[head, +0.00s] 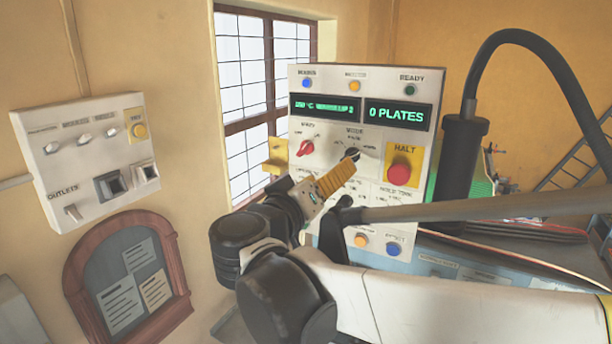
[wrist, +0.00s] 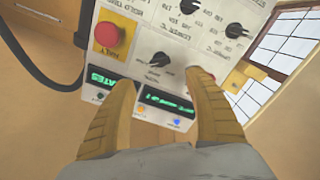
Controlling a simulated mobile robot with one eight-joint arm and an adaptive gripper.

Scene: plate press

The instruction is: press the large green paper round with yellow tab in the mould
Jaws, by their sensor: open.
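The press's control panel (head: 350,120) faces me, with a display reading "0 PLATES" (head: 397,114) and a temperature display (head: 325,107) that I cannot fully read. A black selector knob (head: 352,153) sits mid-panel, left of the red HALT button (head: 399,174). My gripper (head: 345,170) is open and empty in front of the panel. In the wrist view, its two yellow fingers (wrist: 161,82) stand apart, with the black knob (wrist: 160,60) beyond the gap between them. I cannot tell whether they touch it. I cannot make out the green paper round, its yellow tab or the mould.
A red knob (head: 306,148) is left of the black one. Orange (head: 361,240) and blue (head: 393,248) buttons are low on the panel. A dark lever (head: 480,209) crosses right. A switch box (head: 90,150) and notice board (head: 130,275) hang on the left wall.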

